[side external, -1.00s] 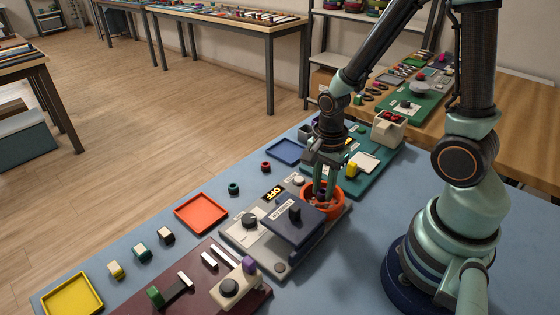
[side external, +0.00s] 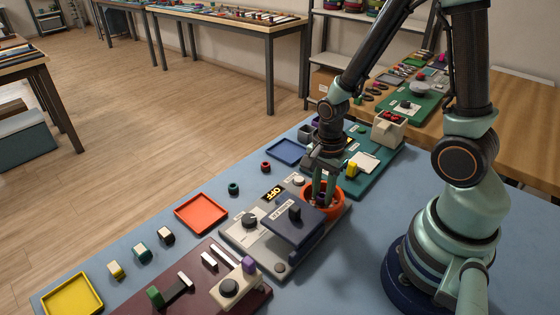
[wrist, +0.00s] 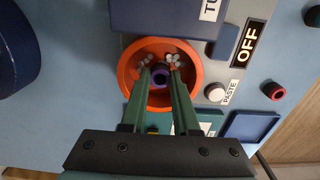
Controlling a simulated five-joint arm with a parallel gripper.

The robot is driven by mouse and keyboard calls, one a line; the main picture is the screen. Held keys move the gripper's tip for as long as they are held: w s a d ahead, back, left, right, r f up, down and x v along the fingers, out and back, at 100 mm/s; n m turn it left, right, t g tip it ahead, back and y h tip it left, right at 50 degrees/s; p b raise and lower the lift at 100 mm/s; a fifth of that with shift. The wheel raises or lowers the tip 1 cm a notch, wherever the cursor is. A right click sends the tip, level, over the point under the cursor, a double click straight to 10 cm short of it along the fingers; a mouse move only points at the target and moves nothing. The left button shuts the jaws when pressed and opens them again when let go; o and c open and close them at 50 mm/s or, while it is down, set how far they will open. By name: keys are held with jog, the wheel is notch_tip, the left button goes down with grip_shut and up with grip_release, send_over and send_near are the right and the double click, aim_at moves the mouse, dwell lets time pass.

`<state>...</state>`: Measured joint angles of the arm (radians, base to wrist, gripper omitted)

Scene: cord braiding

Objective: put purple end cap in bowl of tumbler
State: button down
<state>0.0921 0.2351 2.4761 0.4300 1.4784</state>
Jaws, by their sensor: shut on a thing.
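The purple end cap (wrist: 160,77) is a small dark purple ring between my fingertips in the wrist view. My gripper (side external: 321,199) is shut on it, with the fingers pointing down inside the orange bowl of the tumbler (side external: 340,213). In the wrist view the bowl (wrist: 126,68) surrounds the cap and both fingertips (wrist: 161,72), and small pale pieces lie in it beside the fingertips. I cannot tell whether the cap touches the bowl's floor. In the side view the fingers and rim mostly hide the cap.
A dark blue lid-like block (side external: 290,232) stands right beside the bowl on the grey panel (side external: 238,235). The green board (side external: 375,175) lies behind. A red tray (side external: 201,213) and several small caps are on the blue table. A purple piece (side external: 248,265) sits on the maroon board.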

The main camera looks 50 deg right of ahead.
jog(key=shift+f, duration=0.3)
jog(key=c, duration=0.6)
grip_release()
jog(key=shift+r, duration=0.15)
notch_tip(320, 180, up, 11)
jog(key=shift+f, duration=0.1)
dwell(0.6)
